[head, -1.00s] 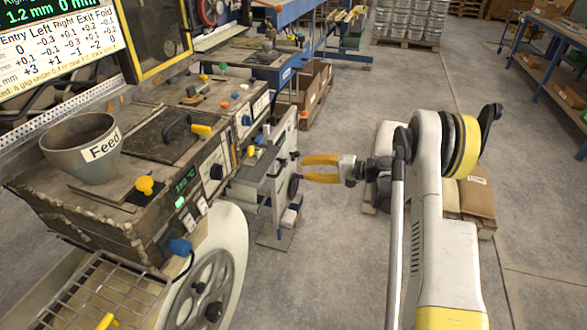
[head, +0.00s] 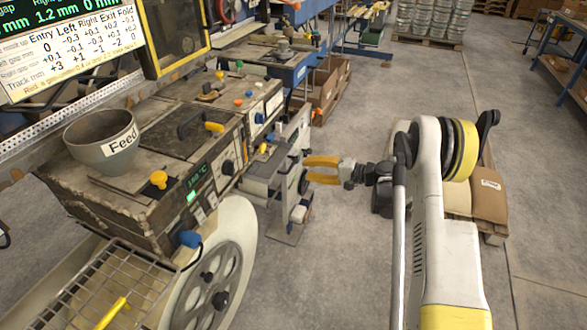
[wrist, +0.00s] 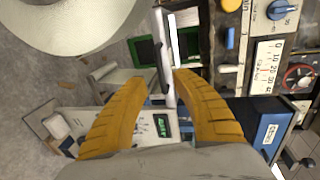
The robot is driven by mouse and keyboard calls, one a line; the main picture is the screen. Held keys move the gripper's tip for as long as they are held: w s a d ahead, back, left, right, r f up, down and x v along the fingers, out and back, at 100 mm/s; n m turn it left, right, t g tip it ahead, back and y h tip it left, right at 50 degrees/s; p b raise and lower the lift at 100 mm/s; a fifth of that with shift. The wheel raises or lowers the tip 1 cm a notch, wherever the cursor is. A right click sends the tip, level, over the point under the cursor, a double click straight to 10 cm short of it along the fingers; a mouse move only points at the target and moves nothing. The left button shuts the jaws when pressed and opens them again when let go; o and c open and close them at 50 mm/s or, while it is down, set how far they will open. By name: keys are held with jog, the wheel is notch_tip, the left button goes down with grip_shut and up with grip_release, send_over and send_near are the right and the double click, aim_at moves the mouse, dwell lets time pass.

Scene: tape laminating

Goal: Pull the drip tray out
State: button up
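No part is labelled as the drip tray, and I cannot tell for sure which it is. A wire-grid tray (head: 82,290) with a yellow handle (head: 112,312) sits at the machine's lower left front in the head view. My gripper (head: 306,169) is well to the right of it, beside a narrow grey stand, with its yellow fingers pointing left. In the wrist view my gripper (wrist: 166,82) has its fingers apart. A dark bar-shaped handle (wrist: 164,68) shows between and beyond the tips. I cannot tell whether they touch it.
The machine carries a Feed cup (head: 101,140), a yellow knob (head: 158,180) and a blue knob (head: 189,239). A large spoked wheel (head: 211,288) stands below. Sacks (head: 488,195) on a pallet lie behind my arm.

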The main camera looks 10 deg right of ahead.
aim_at(292, 166)
jog(key=b+x, duration=0.2)
jog(key=x, duration=0.5)
jog(key=shift+c, duration=0.2)
grip_shut()
jog(key=shift+s+d, duration=0.1)
jog(key=shift+d, duration=0.05)
